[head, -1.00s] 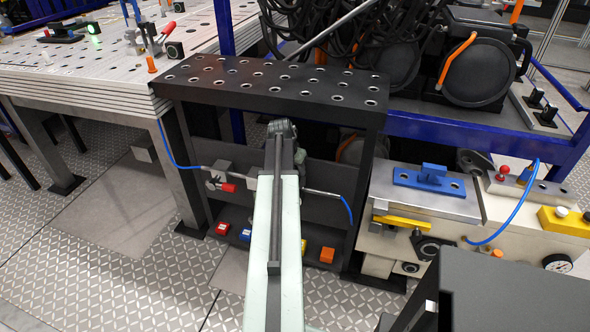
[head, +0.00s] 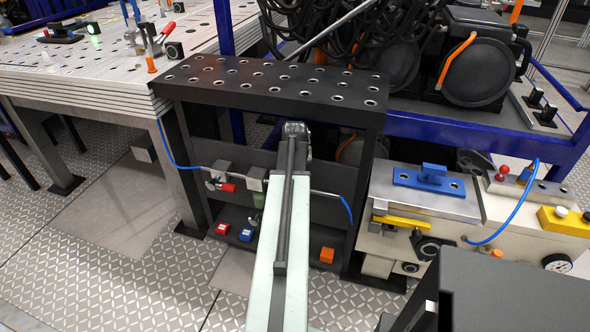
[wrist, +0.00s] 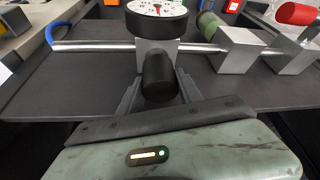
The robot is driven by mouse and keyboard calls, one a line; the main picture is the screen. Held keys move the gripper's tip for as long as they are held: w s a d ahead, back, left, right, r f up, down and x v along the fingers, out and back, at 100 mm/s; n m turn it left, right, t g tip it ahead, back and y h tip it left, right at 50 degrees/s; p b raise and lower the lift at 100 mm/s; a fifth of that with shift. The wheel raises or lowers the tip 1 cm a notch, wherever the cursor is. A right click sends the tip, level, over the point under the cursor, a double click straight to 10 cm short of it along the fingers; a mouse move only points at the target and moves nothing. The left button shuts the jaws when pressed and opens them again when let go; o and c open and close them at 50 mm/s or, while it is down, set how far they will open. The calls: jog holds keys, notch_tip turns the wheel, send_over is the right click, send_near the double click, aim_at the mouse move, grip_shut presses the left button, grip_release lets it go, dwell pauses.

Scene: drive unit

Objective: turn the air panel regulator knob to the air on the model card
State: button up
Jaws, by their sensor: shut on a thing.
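The black cylindrical regulator knob (wrist: 157,72) shows in the wrist view, pointing toward me from a grey regulator body (wrist: 158,46). A round black gauge (wrist: 157,10) with a white face and red needle sits above it. My gripper (wrist: 160,92) has one grey finger on each side of the knob and is shut on it. In the head view my arm covers the regulator, the knob and the fingers. I cannot make out a model card or any air setting marks.
A metal pipe (wrist: 95,45) runs left into a blue hose (wrist: 57,30). To the right are a green cylinder (wrist: 207,24), grey blocks (wrist: 238,50) and a red handle (wrist: 297,14). The black perforated bench top (head: 275,85) overhangs the panel. Coloured blocks (head: 327,255) lie on the low shelf.

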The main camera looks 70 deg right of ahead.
dwell(0.3)
jog(key=o, duration=1.1)
jog(key=p+v, duration=0.7)
jog(key=shift+a+r, duration=0.15)
jog(key=shift+r, duration=0.2)
jog(key=shift+o, duration=0.2)
